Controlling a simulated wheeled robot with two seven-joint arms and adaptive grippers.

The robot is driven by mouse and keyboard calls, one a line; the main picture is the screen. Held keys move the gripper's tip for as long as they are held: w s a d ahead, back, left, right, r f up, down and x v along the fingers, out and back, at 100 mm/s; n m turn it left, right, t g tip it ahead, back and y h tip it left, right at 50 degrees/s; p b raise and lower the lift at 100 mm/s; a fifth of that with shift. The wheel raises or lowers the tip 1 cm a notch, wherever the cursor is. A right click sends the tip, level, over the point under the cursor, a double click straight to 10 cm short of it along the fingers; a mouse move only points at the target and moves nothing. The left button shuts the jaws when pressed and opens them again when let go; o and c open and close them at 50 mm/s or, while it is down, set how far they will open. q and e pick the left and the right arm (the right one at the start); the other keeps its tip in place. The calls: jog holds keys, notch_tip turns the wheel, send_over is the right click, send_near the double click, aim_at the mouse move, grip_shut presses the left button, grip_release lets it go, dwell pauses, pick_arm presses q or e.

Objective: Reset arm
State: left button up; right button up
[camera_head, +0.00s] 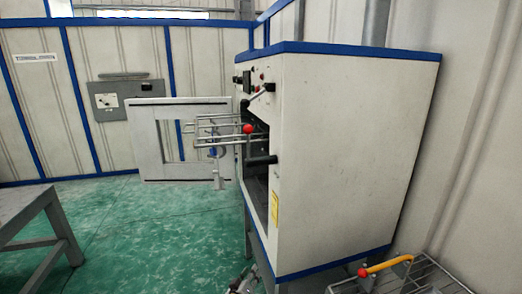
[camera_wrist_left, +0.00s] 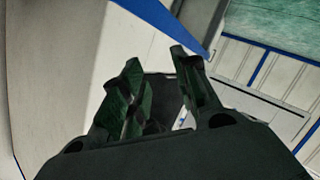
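My left gripper (camera_head: 243,283) shows only in part at the bottom edge of the head view, low in front of the white cabinet. In the left wrist view its two dark fingers (camera_wrist_left: 158,58) stand apart with nothing between them, so it is open and empty. Most of the arm is out of the head view. My right gripper is not in view.
A white, blue-edged cabinet (camera_head: 340,150) stands at centre right, its framed door (camera_head: 150,140) open. A wire rack (camera_head: 205,136) juts from its opening. A wire cart (camera_head: 430,278) is at lower right, a grey table (camera_head: 28,205) at left. Green floor (camera_head: 150,235) is clear between.

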pick_arm(q)
jog(key=s+a+f+m+g+y, duration=0.1)
jog(key=s+a+f+m+g, duration=0.2)
jog(key=s+f, duration=0.65)
jog(key=s+a+f+m+g+y, duration=0.15)
jog(key=s+a+f, duration=0.45)
jog(key=f, duration=0.7)
jog(key=s+a+f+m+g+y, duration=0.1)
jog(key=s+a+f+g, duration=0.2)
jog(key=s+f, duration=0.7)
jog(key=s+a+f+g, duration=0.2)
jog(key=s+a+f, duration=0.1)
jog(key=s, duration=0.9)
jog(key=s+a+f+g+y, duration=0.1)
jog(key=s+a+f, duration=0.3)
jog(key=s, duration=0.8)
jog(key=s+a+f+g, duration=0.2)
jog(key=s+f, duration=0.3)
jog(key=s, duration=0.7)
jog(key=shift+a+f+g+y, duration=0.3)
jog(key=shift+a+g+y, duration=0.05)
jog(key=shift+a, duration=0.35)
jog(key=shift+s+r, duration=0.1)
